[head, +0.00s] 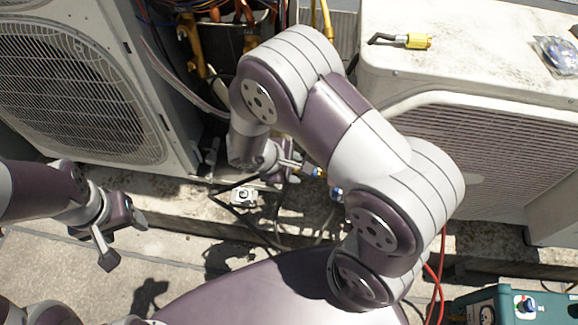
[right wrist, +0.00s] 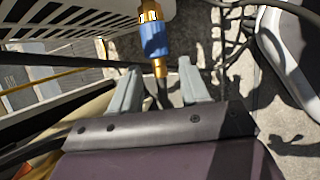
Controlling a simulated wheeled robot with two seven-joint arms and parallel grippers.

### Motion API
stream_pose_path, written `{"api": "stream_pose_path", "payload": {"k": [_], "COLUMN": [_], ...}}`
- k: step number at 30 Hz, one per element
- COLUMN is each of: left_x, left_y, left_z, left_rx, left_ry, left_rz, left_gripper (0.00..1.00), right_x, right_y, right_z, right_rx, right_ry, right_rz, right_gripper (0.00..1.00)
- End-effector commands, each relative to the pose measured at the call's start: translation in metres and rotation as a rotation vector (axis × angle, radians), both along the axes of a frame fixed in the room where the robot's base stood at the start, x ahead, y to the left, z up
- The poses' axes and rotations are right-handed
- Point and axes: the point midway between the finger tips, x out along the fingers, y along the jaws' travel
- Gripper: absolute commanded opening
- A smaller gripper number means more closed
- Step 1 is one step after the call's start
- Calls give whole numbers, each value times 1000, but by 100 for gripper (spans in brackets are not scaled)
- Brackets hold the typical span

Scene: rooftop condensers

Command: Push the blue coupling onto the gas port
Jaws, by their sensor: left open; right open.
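The blue coupling (right wrist: 154,40), a blue sleeve with brass ends, stands just beyond my right gripper's fingertips in the right wrist view. My right gripper (right wrist: 158,82) is open, its grey fingers apart, with the coupling's lower brass end and a dark hose in line with the gap. I see no grip on it. In the head view my right gripper (head: 297,170) is low between the condensers, with a small blue and brass piece (head: 318,172) beside its tips. I cannot make out the gas port. My left gripper (head: 122,240) is open and empty at the left.
Condensers stand at left (head: 75,85) and right (head: 490,150), with pipes and cables between them. A second blue-capped piece (head: 337,193) and a white box (head: 243,196) lie near the right gripper. A teal case (head: 485,309) is at lower right.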

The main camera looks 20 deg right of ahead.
Motion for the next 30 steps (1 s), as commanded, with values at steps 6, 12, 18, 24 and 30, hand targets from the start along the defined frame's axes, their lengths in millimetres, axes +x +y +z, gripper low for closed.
{"api": "stream_pose_path", "payload": {"k": [6, 12, 18, 24, 30], "left_x": [0, 0, 0, 0, 0], "left_y": [0, 0, 0, 0, 0], "left_z": [0, 0, 1, 1, 2], "left_rx": [0, 0, 0, 0, 0], "left_ry": [0, 0, 0, 0, 0], "left_rz": [0, 0, 0, 0, 0], "left_gripper": [60, 60, 60, 60, 60], "right_x": [0, 0, 0, 1, 3], "right_y": [0, 0, 0, 2, 5], "right_z": [0, 0, 0, 1, 0], "right_rx": [0, 1, 0, 1, 1], "right_ry": [0, 1, 1, 1, 1], "right_rz": [0, 0, -1, 0, 0], "right_gripper": [13, 0, 0, 0, 0]}}
